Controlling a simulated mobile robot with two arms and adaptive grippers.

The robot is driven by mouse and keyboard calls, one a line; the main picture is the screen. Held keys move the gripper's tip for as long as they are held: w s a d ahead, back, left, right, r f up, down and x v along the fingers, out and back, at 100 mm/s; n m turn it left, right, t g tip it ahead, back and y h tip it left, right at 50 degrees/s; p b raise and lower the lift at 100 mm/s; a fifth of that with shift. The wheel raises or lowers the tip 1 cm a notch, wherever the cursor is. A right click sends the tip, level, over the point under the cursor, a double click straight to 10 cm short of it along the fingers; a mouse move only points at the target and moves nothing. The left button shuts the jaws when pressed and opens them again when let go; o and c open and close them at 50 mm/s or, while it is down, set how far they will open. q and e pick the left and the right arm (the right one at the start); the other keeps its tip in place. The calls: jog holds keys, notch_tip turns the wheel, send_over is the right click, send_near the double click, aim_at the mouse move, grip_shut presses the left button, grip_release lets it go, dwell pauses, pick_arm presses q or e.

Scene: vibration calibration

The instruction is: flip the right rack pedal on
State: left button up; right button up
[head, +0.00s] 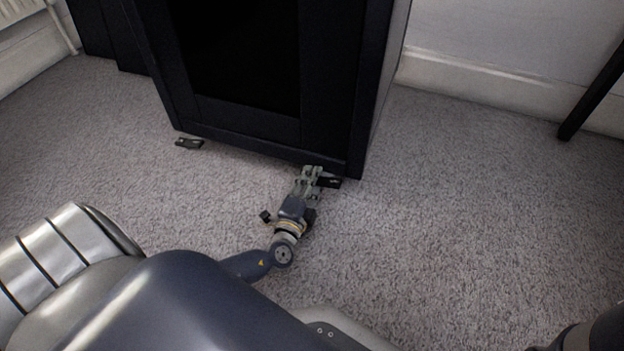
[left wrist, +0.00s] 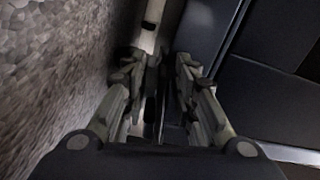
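The black rack (head: 265,125) stands on the carpet at the top middle of the head view. The right rack pedal (head: 329,182) is a small dark tab low at the rack's front right corner. My left gripper (head: 311,176) is at this pedal, its fingers over or just left of it, partly covering it. I cannot tell if they touch. In the left wrist view the gripper's fingers (left wrist: 158,68) stand a little apart, with a narrow dark gap between them. The pedal is not clear there. My right gripper is not in view.
A second, left pedal (head: 189,143) lies at the rack's front left corner. A white baseboard (head: 480,80) runs along the wall behind. A dark leg (head: 592,95) stands at the far right. The carpet (head: 470,210) right of the rack is clear.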

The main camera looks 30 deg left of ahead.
pick_arm(q)
jog(key=shift+s, duration=0.1)
jog(key=v, duration=1.2)
jog(key=shift+f, duration=0.1)
